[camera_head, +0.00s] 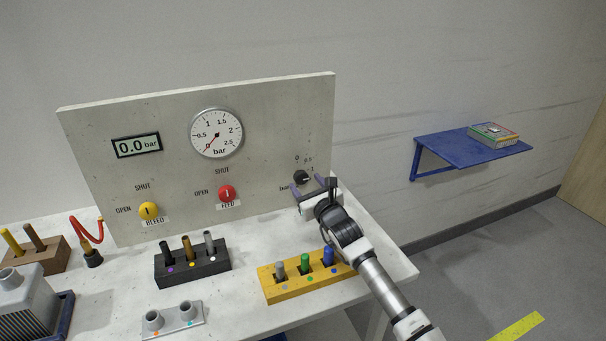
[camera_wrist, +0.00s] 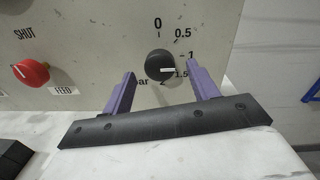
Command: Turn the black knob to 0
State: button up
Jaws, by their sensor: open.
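The black knob (camera_wrist: 160,65) is on the upright panel, between the two purple fingers of my gripper (camera_wrist: 160,90) in the wrist view. Its white mark points right, toward the 1 and 1.5 labels; I cannot tell the exact value. The 0 label (camera_wrist: 158,23) is above the knob. My gripper is open, with one finger on either side of the knob and gaps showing. In the head view the knob (camera_head: 301,177) is at the panel's right, just behind my gripper (camera_head: 308,186).
The red FEED knob (camera_head: 227,194) and yellow BLEED knob (camera_head: 148,211) are farther left on the panel. A yellow block (camera_head: 290,287) with coloured pegs stands below my arm.

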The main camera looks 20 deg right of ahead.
aim_at(303, 180)
jog(key=shift+w+a+p, duration=0.1)
jog(key=shift+w+p, duration=0.25)
jog(key=shift+w, duration=1.2)
jog(key=c, duration=1)
